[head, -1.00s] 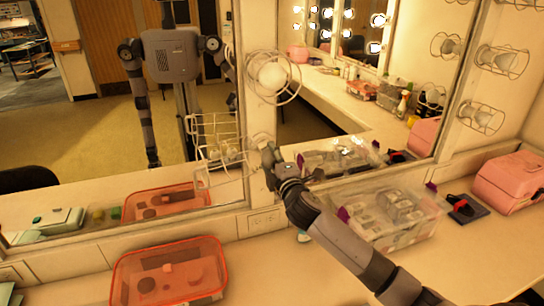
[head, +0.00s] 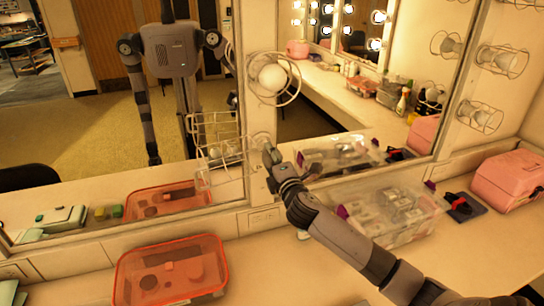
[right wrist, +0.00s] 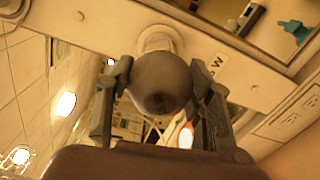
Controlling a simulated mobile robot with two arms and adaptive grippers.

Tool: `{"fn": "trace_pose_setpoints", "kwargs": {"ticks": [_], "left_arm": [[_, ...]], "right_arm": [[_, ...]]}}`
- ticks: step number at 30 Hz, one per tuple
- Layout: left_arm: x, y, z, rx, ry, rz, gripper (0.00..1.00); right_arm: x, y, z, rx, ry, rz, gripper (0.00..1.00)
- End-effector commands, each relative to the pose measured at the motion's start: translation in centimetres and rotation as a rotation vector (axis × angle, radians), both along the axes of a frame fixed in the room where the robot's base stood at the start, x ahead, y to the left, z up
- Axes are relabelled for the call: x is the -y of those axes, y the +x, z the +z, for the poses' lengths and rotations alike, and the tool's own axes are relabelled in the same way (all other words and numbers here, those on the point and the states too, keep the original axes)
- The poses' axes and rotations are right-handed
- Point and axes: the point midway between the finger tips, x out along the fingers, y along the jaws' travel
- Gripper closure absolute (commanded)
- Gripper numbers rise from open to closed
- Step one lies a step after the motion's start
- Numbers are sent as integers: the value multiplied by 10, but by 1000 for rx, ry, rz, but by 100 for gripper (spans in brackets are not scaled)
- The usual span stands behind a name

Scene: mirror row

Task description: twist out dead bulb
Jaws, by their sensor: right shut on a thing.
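My right gripper (head: 266,150) reaches up to the post between the two mirrors. In the right wrist view it (right wrist: 160,82) is shut on a dark grey, round bulb (right wrist: 160,84), one finger on each side. The bulb sits against a pale socket (right wrist: 159,40) on the post. In the head view the gripper mostly hides this bulb. A wire cage (head: 218,150) hangs open to the left of the gripper. Above, a pale bulb (head: 272,77) sits inside another round wire cage. My left gripper is not in view.
An orange-red lidded box (head: 172,270) stands on the counter at lower left. A clear bin (head: 395,235) with a purple-clasped lid stands under my right arm. A pink case (head: 508,180) is at right. More caged bulbs (head: 503,60) line the right wall.

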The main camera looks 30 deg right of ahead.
Motion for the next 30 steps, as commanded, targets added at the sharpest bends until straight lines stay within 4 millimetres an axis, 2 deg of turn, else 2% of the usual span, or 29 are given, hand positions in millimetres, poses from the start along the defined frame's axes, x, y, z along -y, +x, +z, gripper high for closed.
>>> {"fn": "trace_pose_setpoints", "kwargs": {"ticks": [15, 30], "left_arm": [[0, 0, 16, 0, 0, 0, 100], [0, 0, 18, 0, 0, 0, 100]], "right_arm": [[0, 0, 1, -52, -213, 0, 72], [0, 0, 1, -60, -248, 0, 72]]}}
